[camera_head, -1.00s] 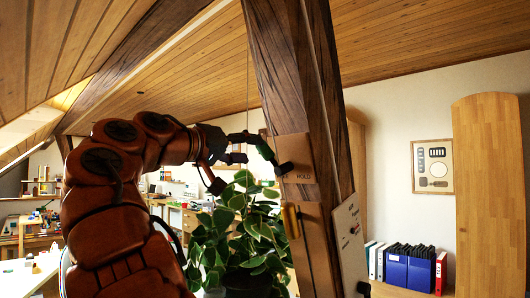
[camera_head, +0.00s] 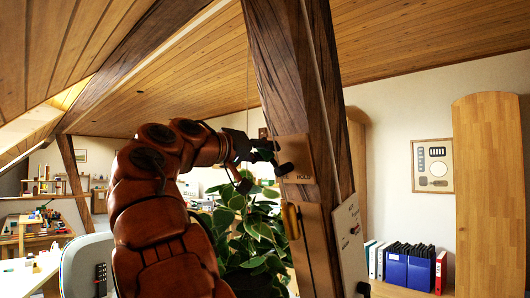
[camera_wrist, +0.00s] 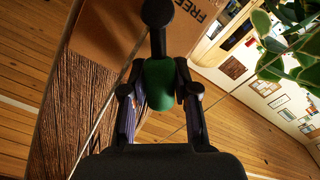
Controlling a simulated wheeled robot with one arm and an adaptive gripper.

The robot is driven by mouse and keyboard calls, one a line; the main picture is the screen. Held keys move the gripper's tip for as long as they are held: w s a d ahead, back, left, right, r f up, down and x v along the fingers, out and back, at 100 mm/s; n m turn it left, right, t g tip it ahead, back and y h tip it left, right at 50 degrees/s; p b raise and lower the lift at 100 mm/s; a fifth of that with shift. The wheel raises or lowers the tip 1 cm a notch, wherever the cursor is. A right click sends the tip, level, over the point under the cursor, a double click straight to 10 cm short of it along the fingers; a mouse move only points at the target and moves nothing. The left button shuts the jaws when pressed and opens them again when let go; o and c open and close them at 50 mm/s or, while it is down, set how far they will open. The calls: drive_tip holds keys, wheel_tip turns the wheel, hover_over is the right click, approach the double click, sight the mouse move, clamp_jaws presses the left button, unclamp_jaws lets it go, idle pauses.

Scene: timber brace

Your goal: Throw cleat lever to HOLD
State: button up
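The timber post (camera_head: 290,75) stands in the middle of the head view. A brown plate (camera_head: 293,155) marked HOLD is fixed to it. The cleat lever is black with a round hub (camera_wrist: 158,12) and a green grip (camera_wrist: 158,85). In the head view its dark hub end (camera_head: 284,169) shows against the plate near the word HOLD. My gripper (camera_wrist: 158,80) has a finger on each side of the green grip and looks shut on it. In the wrist view the word FREE (camera_wrist: 185,10) is beside the hub. The contact faces are partly hidden.
A leafy plant (camera_head: 245,230) stands just below my gripper, left of the post. A white sheet (camera_head: 349,240) is on the post's right side. A taut cord (camera_wrist: 105,90) runs close by.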

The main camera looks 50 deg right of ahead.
clamp_jaws()
